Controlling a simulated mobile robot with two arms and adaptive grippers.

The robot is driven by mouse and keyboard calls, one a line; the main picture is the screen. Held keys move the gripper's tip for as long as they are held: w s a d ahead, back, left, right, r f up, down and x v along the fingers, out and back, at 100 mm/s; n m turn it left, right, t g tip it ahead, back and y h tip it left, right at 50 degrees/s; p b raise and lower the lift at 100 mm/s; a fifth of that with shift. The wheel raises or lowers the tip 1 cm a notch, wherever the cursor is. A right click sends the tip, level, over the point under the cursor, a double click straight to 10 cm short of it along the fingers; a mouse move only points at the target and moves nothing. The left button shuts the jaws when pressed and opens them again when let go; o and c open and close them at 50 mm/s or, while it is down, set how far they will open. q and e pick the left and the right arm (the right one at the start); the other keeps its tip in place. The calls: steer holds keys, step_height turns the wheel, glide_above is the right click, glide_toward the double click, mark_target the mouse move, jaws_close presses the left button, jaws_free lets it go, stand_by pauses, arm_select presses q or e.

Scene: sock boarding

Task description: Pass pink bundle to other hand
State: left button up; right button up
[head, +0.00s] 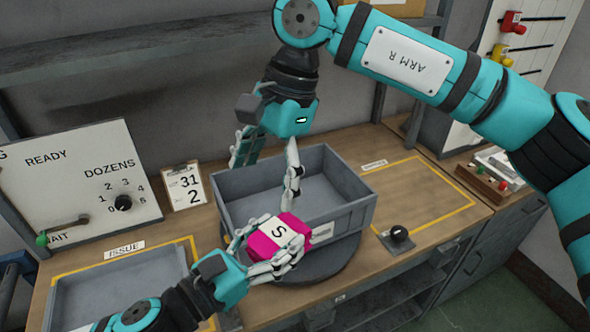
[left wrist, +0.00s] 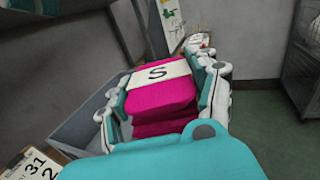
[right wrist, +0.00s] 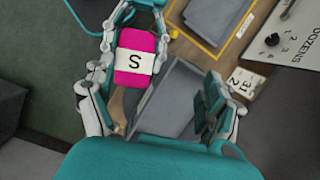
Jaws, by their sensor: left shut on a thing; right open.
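The pink bundle (head: 270,240) has a white band marked S. My left gripper (head: 273,252) is shut on it and holds it at the front side of the grey bin. In the left wrist view the bundle (left wrist: 160,95) sits between both fingers, with its pink layers showing. My right gripper (head: 264,165) is open above the bin, its fingers pointing down and wide apart, behind the bundle. In the right wrist view the bundle (right wrist: 135,60) lies toward the left finger, inside the upper part of the open span.
The grey bin (head: 345,212) stands on a round dark turntable (head: 340,262) and looks empty where visible. The issue tray (head: 120,285) is at the left. A yellow-outlined area (head: 425,200) at the right is clear, with a black knob (head: 398,234) near it. A dozens panel (head: 75,180) stands behind.

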mark_target(296, 218)
arm_select(q)
steer(key=shift+d, duration=0.1)
arm_select(e)
steer(key=d+h, duration=0.1)
steer(key=d, duration=0.1)
steer(key=w+d+n+t+h, duration=0.1)
steer(key=shift+d+f, duration=0.1)
steer(key=shift+d, duration=0.3)
steer(key=shift+w+d+f+h, duration=0.1)
steer(key=shift+d+f+h, duration=0.05)
steer(key=shift+d+h, duration=0.2)
step_height(296, 218, down, 12)
steer(key=shift+r, duration=0.2)
steer(key=shift+a, duration=0.15)
steer(key=c, duration=1.3)
arm_select(q)
steer(key=o, duration=1.3)
steer(key=shift+o, duration=0.2)
